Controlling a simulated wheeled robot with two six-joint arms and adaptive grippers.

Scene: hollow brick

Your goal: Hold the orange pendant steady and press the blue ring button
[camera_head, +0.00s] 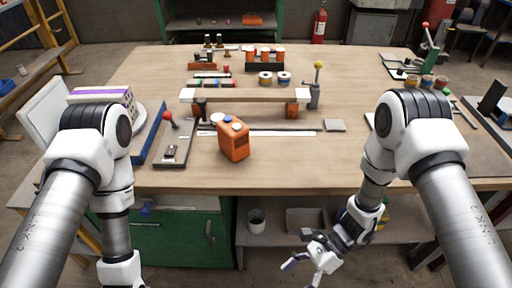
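The orange pendant (233,145) is a small boxy unit standing on the wooden workbench, near the middle of its front half. Its top carries a blue round button (228,119) and a paler round spot; a ring shape is too small to make out. My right gripper (301,275) hangs low in front of the bench, below and to the right of the pendant. Its fingers are spread and nothing is between them. My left arm bends down at the left of the bench, and its gripper is below the picture edge.
A plank on orange supports (246,95) stands behind the pendant. A grey plate with a red-knobbed lever (172,150) lies to its left. A yellow-knobbed lever (315,86) stands behind right. The wooden bench top (290,168) is clear right of the pendant.

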